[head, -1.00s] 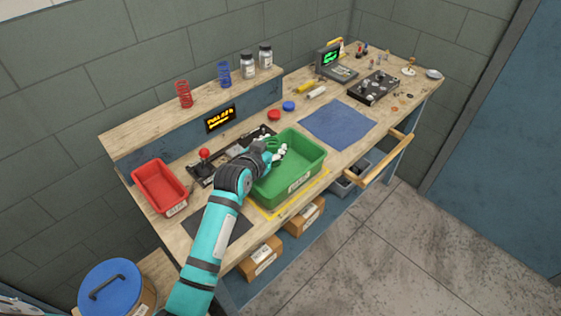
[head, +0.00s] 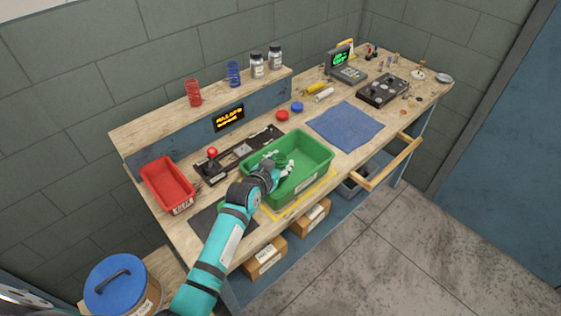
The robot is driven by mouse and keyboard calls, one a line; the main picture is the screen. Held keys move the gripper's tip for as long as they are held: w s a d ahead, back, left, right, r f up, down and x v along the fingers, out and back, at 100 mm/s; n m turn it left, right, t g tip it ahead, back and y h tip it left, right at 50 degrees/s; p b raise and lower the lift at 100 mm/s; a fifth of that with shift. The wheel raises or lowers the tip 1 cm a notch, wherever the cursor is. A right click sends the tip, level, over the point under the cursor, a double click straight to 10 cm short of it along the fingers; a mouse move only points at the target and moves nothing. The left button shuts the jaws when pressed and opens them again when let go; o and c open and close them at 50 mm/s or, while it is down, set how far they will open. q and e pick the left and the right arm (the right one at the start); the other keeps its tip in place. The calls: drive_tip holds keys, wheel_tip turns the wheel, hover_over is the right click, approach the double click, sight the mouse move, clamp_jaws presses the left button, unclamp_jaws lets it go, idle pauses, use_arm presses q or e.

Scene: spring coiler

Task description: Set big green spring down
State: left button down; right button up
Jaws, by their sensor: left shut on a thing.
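A green bin (head: 318,172) stands near the front edge of the workbench, on a yellow-outlined area. My left gripper (head: 284,165) reaches into the bin from its left side, low between the walls. It is shut on the big green spring (head: 281,157), which shows only as a small green patch at the pale fingers. Most of the spring is hidden by the gripper, and its green blends with the bin. I cannot tell whether it touches the bin floor. My right gripper is not in view.
A red spring (head: 194,92) and a blue spring (head: 234,74) stand on the shelf. The blue mat (head: 346,126) is bare.

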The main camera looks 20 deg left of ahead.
use_arm(q)
drive_tip(key=shift+f, duration=0.2)
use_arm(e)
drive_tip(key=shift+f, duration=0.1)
use_arm(q)
drive_tip(key=c, duration=1.2)
unclamp_jaws()
drive_tip(key=o, duration=0.4)
drive_tip(key=shift+c, duration=0.2)
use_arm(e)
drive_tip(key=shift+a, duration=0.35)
use_arm(q)
drive_tip(key=shift+r, duration=0.3)
drive_tip(key=shift+r+p, duration=0.45)
drive_tip(key=shift+r, duration=0.15)
drive_tip(key=b+v, duration=0.1)
drive_tip(key=v, duration=1.1)
drive_tip(key=shift+f+b, duration=0.3)
drive_tip(key=shift+b, duration=0.05)
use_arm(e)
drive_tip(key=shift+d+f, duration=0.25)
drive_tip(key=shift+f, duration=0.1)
